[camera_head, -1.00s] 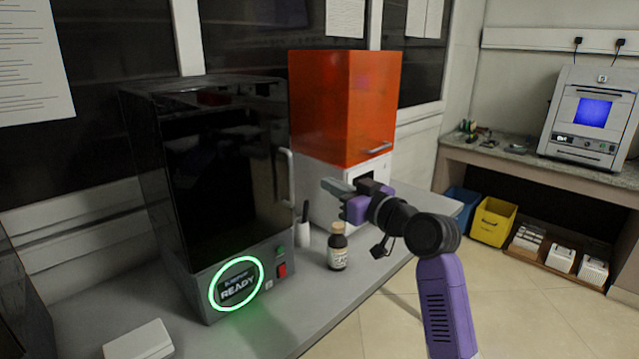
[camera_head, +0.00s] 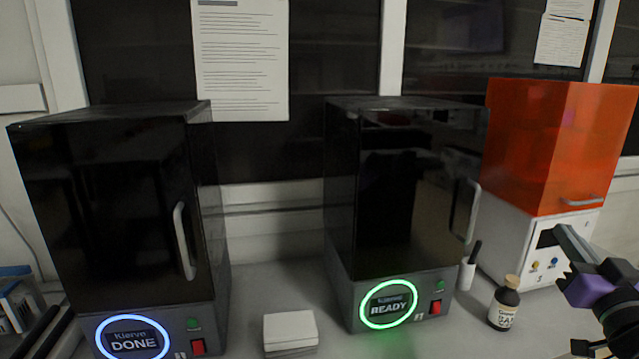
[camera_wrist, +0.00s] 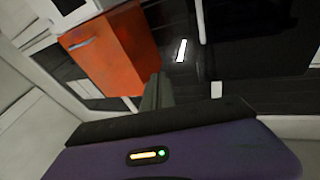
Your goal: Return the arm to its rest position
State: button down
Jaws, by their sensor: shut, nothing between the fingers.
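My gripper (camera_head: 573,243) is at the right edge of the head view, purple and black with grey fingers. It is raised in front of the white lower part of the orange-hooded machine (camera_head: 556,150) and holds nothing. In the wrist view the closed fingers (camera_wrist: 157,90) point toward the orange hood (camera_wrist: 112,58) and the dark windows behind it. Most of my arm is outside the head view.
Two dark-fronted machines stand on the bench: the left one (camera_head: 110,220) reads DONE, the middle one (camera_head: 395,200) reads READY. A brown bottle (camera_head: 504,304) stands near my gripper. A white box (camera_head: 290,331) lies between the machines.

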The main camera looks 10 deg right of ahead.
jog(key=s+a+f+m+h, duration=0.1)
jog(key=s+a+f, duration=1.3)
jog(key=a+f, duration=0.1)
jog(key=s+a+f+n+g+y, duration=0.1)
jog(key=s+a+f+n+y, duration=0.1)
jog(key=s+a, duration=0.3)
jog(key=s+a+f+n+g+y, duration=0.2)
jog(key=s+a+f, duration=0.2)
jog(key=s, duration=0.6)
jog(key=s+a+f+n+g+y, duration=0.1)
jog(key=s+a+f+y, duration=0.2)
jog(key=s+a, duration=0.3)
jog(key=shift+s+f+n+g, duration=0.4)
jog(key=shift+s, duration=0.55)
